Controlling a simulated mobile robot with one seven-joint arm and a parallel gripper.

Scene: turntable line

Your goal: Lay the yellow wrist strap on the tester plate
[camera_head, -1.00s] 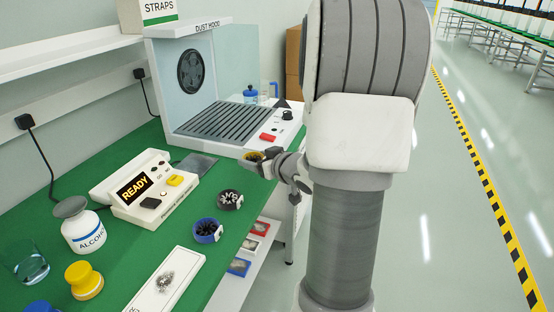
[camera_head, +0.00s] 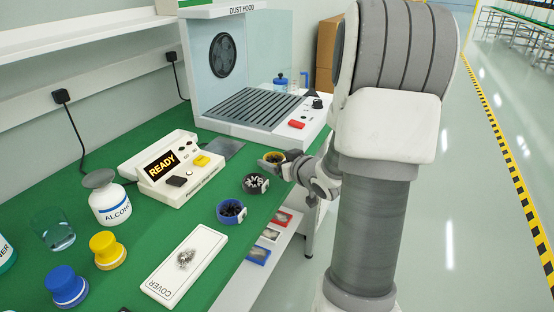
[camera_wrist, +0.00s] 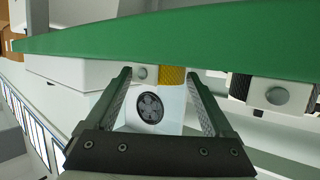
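The yellow wrist strap (camera_head: 273,157) lies on the green bench near its right edge, a dark loop with yellow. In the wrist view the yellow strap (camera_wrist: 172,75) shows beyond and between the fingertips, with a round metal snap beside its yellow band. My gripper (camera_head: 284,167) is at the strap from the bench's edge side. In the wrist view my gripper (camera_wrist: 158,76) is open, with clear space between its fingers; I cannot tell whether they touch the strap. The tester (camera_head: 168,168) reads READY. A dark flat plate (camera_head: 222,147) lies behind it; a small black pad (camera_head: 177,181) is on its face.
A black strap (camera_head: 255,184) and a blue strap (camera_head: 231,211) lie nearer along the bench edge. The dust hood (camera_head: 250,120) stands behind the yellow strap. An alcohol bottle (camera_head: 110,205), yellow jar (camera_head: 107,250), blue jar (camera_head: 66,286) and white cover (camera_head: 186,263) occupy the front.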

